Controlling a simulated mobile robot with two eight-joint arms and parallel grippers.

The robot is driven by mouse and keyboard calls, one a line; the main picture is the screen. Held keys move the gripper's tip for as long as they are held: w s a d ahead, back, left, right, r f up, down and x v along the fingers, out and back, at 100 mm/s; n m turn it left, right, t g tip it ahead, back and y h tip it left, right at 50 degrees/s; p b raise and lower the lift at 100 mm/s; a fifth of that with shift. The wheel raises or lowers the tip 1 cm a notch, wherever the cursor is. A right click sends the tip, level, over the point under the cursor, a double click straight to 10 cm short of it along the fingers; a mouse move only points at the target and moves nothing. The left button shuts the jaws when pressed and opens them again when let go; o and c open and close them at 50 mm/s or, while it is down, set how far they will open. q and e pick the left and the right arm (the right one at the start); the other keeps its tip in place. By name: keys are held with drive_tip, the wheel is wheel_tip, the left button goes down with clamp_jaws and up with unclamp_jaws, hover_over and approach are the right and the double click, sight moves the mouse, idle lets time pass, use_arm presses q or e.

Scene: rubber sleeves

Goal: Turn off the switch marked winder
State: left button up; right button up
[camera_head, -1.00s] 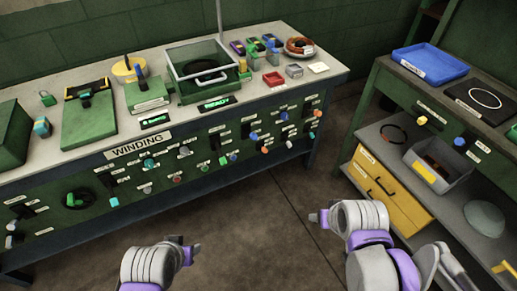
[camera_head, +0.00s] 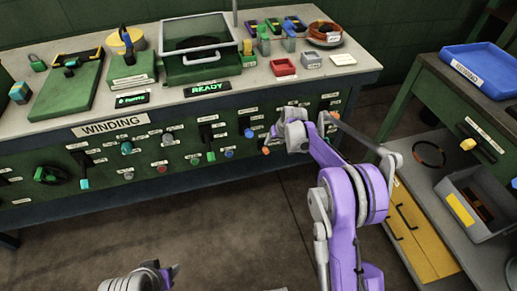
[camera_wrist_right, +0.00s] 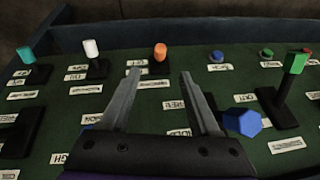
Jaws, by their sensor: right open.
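The green control panel (camera_head: 60,165) of the winding bench carries several small levers, knobs and buttons with white labels. The labels are too small to read, so I cannot tell which switch is marked winder. My right gripper (camera_head: 283,130) is in front of the panel's right part and hides some controls. In the right wrist view my right gripper (camera_wrist_right: 160,72) is open and empty. An orange-tipped lever (camera_wrist_right: 160,52) shows just beyond and between its fingertips. A blue knob (camera_wrist_right: 243,122) is beside the right finger, and a green-tipped lever (camera_wrist_right: 293,64) stands farther right. My left gripper (camera_head: 172,272) is low, away from the bench.
A READY display (camera_head: 207,89) and a WINDING sign (camera_head: 115,125) mark the bench. A lidded clear box (camera_head: 197,35) stands on top. At right, a second bench holds a blue tray (camera_head: 490,70) and a grey bin (camera_head: 490,195). The floor between is clear.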

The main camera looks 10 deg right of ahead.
sight(267, 150)
drive_tip(key=x, duration=0.4)
drive_tip(key=b+x, duration=0.1)
drive_tip(key=x, duration=0.4)
drive_tip(key=b+x, duration=0.1)
drive_tip(key=x, duration=0.3)
drive_tip(key=shift+w+a+f, duration=0.1)
drive_tip(key=shift+w+a, duration=0.05)
drive_tip(key=shift+w, duration=0.2)
drive_tip(key=shift+c, duration=0.3)
clamp_jaws()
